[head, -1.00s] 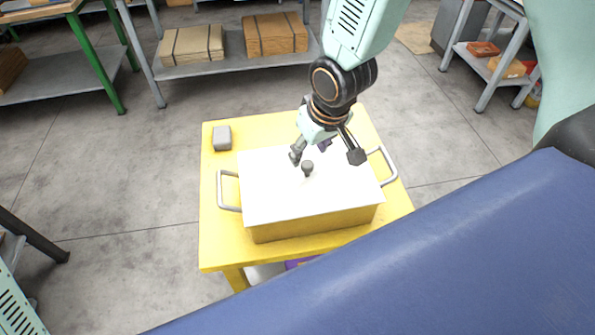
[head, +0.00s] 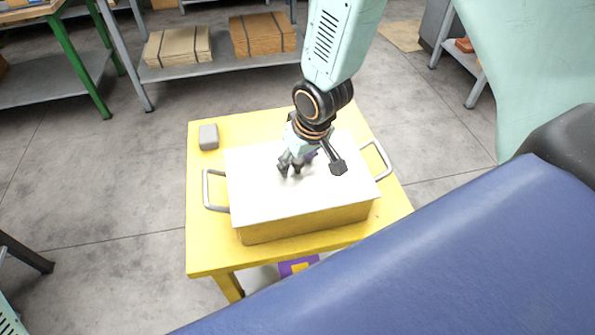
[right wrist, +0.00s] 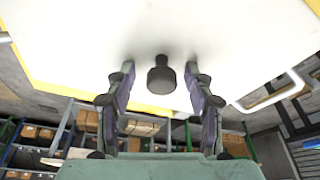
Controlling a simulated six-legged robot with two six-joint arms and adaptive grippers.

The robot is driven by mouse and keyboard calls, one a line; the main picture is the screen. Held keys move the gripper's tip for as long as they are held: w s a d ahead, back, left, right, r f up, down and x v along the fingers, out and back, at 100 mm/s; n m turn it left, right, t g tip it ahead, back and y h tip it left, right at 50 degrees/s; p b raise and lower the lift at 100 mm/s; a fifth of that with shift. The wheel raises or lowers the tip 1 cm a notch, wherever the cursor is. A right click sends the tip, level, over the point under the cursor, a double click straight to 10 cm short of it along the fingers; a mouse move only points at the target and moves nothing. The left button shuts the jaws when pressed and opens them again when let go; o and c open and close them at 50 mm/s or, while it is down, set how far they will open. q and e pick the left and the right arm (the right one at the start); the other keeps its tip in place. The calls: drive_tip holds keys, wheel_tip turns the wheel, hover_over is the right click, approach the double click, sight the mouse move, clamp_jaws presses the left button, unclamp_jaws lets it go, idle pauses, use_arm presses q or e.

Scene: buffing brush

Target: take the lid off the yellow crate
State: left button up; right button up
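The yellow crate (head: 310,224) stands on a yellow table, with a grey handle at each end. Its white lid (head: 260,190) lies flat on top. The lid's dark knob (right wrist: 161,75) shows in the right wrist view between the two fingers, with a gap on each side. My right gripper (head: 297,167) is open over the middle of the lid, and it also shows in the right wrist view (right wrist: 160,85). My left gripper is in neither current view.
A small grey block (head: 208,137) sits on the yellow table (head: 204,249) at its back left corner. A blue padded surface (head: 430,260) fills the lower right. Shelves with cardboard stacks (head: 262,36) stand behind, across open floor.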

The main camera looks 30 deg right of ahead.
drive_tip(key=shift+s+a+r, duration=0.1)
drive_tip(key=shift+s+r, duration=0.2)
drive_tip(key=shift+s, duration=0.1)
drive_tip(key=c, duration=0.4)
drive_tip(key=shift+w+f, duration=0.2)
drive_tip(key=shift+w, duration=0.1)
drive_tip(key=c, duration=0.5)
drive_tip(key=shift+s+r, duration=0.1)
drive_tip(key=shift+s, duration=0.05)
clamp_jaws()
